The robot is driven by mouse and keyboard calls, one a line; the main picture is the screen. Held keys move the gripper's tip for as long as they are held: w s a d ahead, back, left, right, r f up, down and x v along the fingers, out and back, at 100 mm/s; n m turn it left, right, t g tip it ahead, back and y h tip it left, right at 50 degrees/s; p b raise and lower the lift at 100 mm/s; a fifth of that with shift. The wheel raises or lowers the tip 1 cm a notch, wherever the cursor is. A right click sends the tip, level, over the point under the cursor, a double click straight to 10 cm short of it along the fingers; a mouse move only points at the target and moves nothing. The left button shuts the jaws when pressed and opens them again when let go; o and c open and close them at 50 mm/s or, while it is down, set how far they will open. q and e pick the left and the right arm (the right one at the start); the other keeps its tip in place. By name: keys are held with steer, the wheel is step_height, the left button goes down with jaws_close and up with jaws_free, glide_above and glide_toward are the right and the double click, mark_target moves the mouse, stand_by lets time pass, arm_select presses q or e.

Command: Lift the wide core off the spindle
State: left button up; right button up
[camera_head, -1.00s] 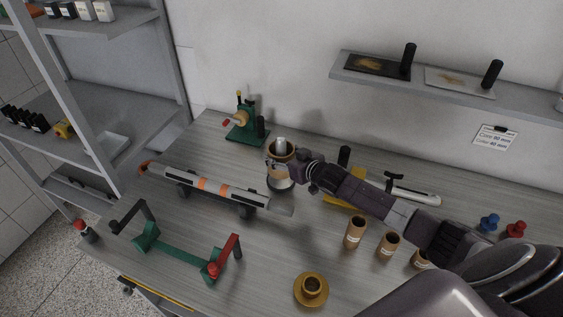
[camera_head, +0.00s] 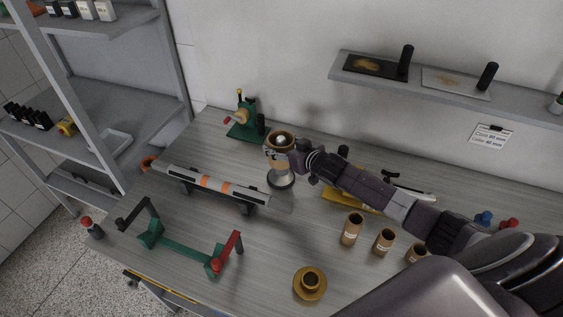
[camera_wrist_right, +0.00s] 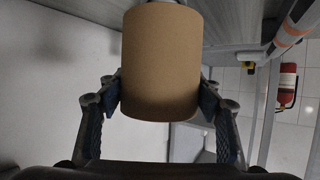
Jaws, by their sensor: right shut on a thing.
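The wide core (camera_head: 276,153) is a short brown cardboard tube around the upper part of the spindle (camera_head: 281,138). The spindle's pale tip shows inside the core's open top, and its grey shaft and dark round base (camera_head: 281,181) show below the core. My right gripper (camera_head: 285,156) reaches in from the right and is shut on the core. In the right wrist view the core (camera_wrist_right: 161,62) fills the space between the two fingers, which press on its sides. My left gripper is not in view.
A grey roller bar (camera_head: 215,186) lies left of the spindle. A green stand (camera_head: 180,250) is at the front left, and a green device (camera_head: 245,125) behind. Several smaller brown cores (camera_head: 351,230) stand to the right, with a brass flanged piece (camera_head: 310,284) in front.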

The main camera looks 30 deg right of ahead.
mark_target(281, 137)
steer(key=shift+r, duration=0.15)
steer(key=shift+r+p, duration=1.15)
steer(key=shift+p, duration=0.05)
steer(key=shift+r, duration=2.25)
steer(key=shift+r, duration=0.1)
steer(key=shift+r, duration=2.6)
